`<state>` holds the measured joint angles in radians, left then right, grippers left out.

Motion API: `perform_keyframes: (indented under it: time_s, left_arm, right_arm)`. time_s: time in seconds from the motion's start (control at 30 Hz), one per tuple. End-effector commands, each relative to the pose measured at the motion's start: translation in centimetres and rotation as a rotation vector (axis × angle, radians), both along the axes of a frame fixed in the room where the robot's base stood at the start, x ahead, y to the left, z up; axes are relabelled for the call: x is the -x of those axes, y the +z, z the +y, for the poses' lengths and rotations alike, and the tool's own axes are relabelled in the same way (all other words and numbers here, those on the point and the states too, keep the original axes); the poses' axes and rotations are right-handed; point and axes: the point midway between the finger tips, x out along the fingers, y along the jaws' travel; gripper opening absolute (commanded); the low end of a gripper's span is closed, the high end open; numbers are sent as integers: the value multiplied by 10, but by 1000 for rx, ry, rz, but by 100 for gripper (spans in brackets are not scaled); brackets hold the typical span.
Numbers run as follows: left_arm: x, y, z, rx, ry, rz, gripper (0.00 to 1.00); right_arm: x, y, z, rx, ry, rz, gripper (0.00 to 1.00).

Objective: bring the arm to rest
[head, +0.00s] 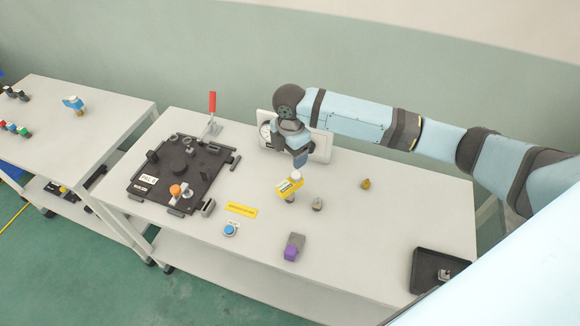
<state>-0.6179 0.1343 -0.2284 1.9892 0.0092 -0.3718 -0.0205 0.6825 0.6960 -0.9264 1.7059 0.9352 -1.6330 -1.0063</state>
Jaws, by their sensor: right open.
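My right arm comes in from the right and bends down over the middle of the white table (370,220). My left gripper is not in view.
A blue button (230,230), a purple-and-grey block (293,247), a brass part (365,184) and a black tray (425,272) surround free table. A white gauge panel (320,147) stands behind.

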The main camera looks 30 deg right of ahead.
Motion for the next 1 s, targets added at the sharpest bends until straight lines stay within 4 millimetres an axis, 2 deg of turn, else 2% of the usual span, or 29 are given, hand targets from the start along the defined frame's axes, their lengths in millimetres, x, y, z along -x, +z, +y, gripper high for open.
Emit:
perform_keyframes:
  time_s: [0.1, 0.23, 0.7, 0.83, 1.0]
  left_arm:
    - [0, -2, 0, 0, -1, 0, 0]
    - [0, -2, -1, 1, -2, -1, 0]
    - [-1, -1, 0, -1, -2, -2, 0]
    - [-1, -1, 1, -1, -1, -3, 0]
    - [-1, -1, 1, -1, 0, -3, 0]
  right_arm:
    - [-1, 16, 0, -1, 0, -3, 70]
    - [0, 23, 0, 0, 0, 0, 70]
    - [0, 24, 1, -3, -1, 0, 70]
    - [7, 8, 16, -46, -34, -25, 70]
    - [30, -39, 66, -212, -179, -113, 70]
